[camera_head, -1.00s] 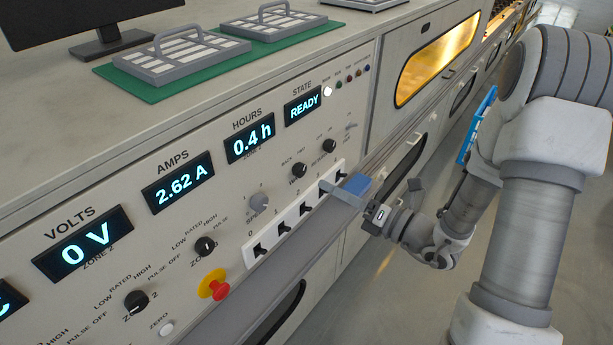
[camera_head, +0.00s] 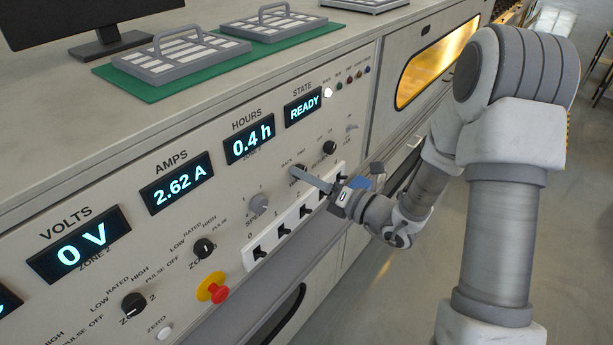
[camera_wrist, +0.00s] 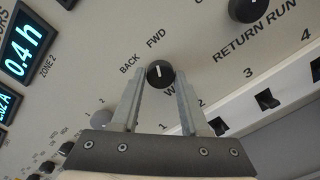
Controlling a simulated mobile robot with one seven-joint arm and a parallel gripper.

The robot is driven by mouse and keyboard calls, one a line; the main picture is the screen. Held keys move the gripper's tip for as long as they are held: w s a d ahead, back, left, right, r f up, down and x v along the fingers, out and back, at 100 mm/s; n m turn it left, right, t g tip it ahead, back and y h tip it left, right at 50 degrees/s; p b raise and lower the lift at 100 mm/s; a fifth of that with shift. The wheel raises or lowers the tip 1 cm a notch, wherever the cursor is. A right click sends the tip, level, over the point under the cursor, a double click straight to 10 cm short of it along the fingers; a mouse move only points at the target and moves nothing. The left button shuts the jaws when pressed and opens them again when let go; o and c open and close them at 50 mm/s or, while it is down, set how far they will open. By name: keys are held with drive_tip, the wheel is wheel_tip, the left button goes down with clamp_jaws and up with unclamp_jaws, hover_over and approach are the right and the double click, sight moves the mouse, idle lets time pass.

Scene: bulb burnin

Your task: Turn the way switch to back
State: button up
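The way switch is a small black round knob (camera_wrist: 160,74) with a white pointer line, seen in the wrist view. BACK is printed at its upper left and FWD above it; the pointer aims up toward FWD. The label below it is mostly hidden by my gripper. My gripper (camera_wrist: 160,78) is open, with one finger on each side of the knob and a narrow gap showing at each side. In the head view my gripper (camera_head: 308,177) reaches to the panel at the knob (camera_head: 297,169), which is partly covered.
Another black knob (camera_wrist: 248,8) marked RETURN RUN sits to the upper right. A white strip of black rocker switches (camera_head: 284,230) runs below the knobs. A red emergency button on a yellow base (camera_head: 213,288) and zone knobs (camera_head: 204,248) are to the lower left.

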clamp_jaws()
drive_tip(key=shift+n, duration=0.4)
drive_tip(key=n+b, duration=0.4)
drive_tip(key=n, duration=0.1)
drive_tip(key=n+b, duration=0.4)
drive_tip(key=n, duration=0.2)
drive_tip(key=shift+w+d+f, duration=0.1)
drive_tip(key=shift+f, duration=0.05)
idle(0.5)
drive_tip(key=o, duration=0.5)
unclamp_jaws()
